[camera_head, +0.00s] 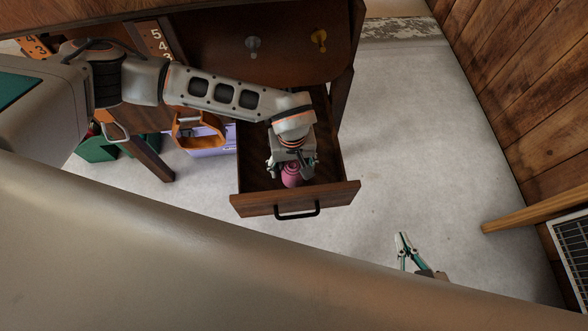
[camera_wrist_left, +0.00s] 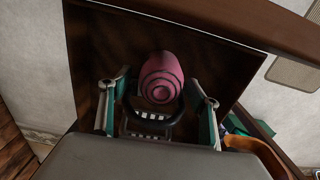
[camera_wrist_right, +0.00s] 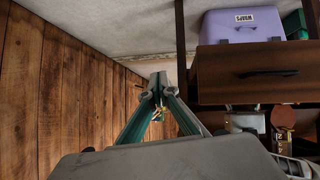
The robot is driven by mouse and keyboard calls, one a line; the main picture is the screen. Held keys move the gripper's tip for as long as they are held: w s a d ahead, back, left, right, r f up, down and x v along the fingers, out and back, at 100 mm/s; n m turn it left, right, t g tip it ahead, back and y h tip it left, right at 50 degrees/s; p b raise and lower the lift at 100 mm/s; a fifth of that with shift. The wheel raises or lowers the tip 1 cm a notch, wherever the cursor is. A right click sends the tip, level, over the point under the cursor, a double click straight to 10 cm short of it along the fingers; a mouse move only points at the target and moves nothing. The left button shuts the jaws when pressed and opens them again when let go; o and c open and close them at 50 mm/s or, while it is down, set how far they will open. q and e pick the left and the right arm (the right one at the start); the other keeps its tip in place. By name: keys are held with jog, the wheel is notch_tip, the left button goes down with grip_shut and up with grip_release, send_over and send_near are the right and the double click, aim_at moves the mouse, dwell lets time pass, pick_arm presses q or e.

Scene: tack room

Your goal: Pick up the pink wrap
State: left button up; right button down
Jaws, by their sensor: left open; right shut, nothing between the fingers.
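The pink wrap (camera_head: 291,175) is a rolled bundle inside the open wooden drawer (camera_head: 275,205), near its front. In the left wrist view the wrap (camera_wrist_left: 161,78) shows its coiled end, between and just beyond the fingertips. My left gripper (camera_head: 291,167) is open and reaches down into the drawer over the wrap, with its fingers on either side; I cannot tell whether they touch it. My right gripper (camera_head: 404,250) is shut and empty, low over the floor to the right of the drawer. It also shows in the right wrist view (camera_wrist_right: 158,82).
A purple box (camera_wrist_right: 243,24) labelled "WRAPS" stands near the drawer. An orange-handled item (camera_head: 198,128) and a green object (camera_head: 100,149) are left of it. A wooden wall (camera_head: 540,80) bounds the right. Open floor (camera_head: 420,160) lies between.

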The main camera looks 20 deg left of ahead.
pick_arm(q)
notch_tip(320, 180, down, 3)
jog(key=shift+s+b, duration=0.15)
jog(key=shift+b, duration=0.15)
jog(key=shift+r, duration=0.15)
jog(key=shift+c, duration=0.4)
jog(key=c, duration=1.2)
jog(key=shift+o, duration=0.2)
